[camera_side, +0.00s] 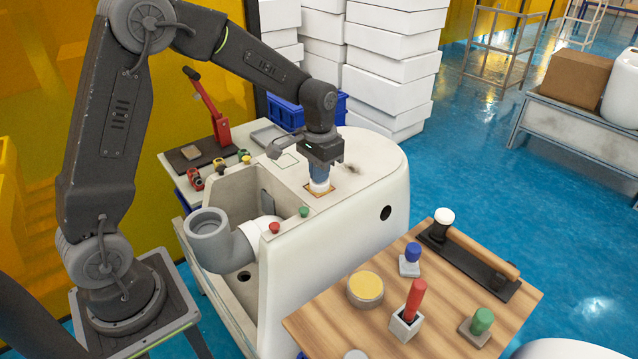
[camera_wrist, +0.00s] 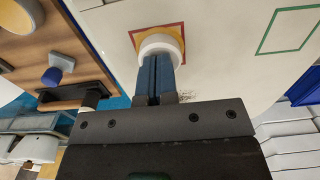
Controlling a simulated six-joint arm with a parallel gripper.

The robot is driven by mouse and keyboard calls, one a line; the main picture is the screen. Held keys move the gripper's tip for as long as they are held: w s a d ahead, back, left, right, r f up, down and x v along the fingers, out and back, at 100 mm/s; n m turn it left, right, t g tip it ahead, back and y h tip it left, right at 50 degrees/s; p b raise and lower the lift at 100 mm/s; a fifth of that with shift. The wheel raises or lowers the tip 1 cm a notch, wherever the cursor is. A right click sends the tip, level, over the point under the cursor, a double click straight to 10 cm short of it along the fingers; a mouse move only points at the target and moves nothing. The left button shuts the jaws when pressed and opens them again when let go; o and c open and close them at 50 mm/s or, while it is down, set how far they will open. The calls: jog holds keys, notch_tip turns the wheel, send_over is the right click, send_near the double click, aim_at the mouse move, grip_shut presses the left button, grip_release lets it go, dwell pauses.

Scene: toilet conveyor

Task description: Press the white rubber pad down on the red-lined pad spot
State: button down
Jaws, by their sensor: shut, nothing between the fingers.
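The white rubber pad (camera_wrist: 162,44) is a short round disc. It sits within the red-lined pad spot (camera_wrist: 133,36) on the white ceramic top, over a yellowish patch. In the side view the pad (camera_side: 319,187) shows just below my fingertips, inside the outlined square (camera_side: 346,194). My gripper (camera_wrist: 157,72) is shut, with its blue fingers together and nothing between them. The fingertips are right at the pad and appear to touch its top. My gripper (camera_side: 320,175) points straight down in the side view. The fingers hide part of the pad.
A green-lined square (camera_wrist: 288,31) is empty on the same top. A grey elbow pipe (camera_side: 222,240) and red and green knobs (camera_side: 275,228) stand at the open cavity. A wooden table (camera_side: 453,285) holds a yellow tin (camera_side: 366,288), stamps and a wooden-handled tool.

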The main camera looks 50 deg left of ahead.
jog(key=shift+s+f, duration=0.15)
jog(key=shift+f, duration=0.1)
jog(key=shift+r, duration=3.65)
jog(key=shift+s+d+r, duration=0.15)
jog(key=shift+r, duration=0.2)
jog(key=s+d+r+t, duration=0.2)
jog(key=s+d+r, duration=0.1)
jog(key=s, duration=0.8)
jog(key=s+d+r+t, duration=0.2)
jog(key=s+r+t, duration=0.1)
jog(key=s, duration=0.8)
jog(key=shift+d+r+t, duration=0.2)
jog(key=shift+d+t, duration=0.1)
jog(key=shift+d, duration=0.1)
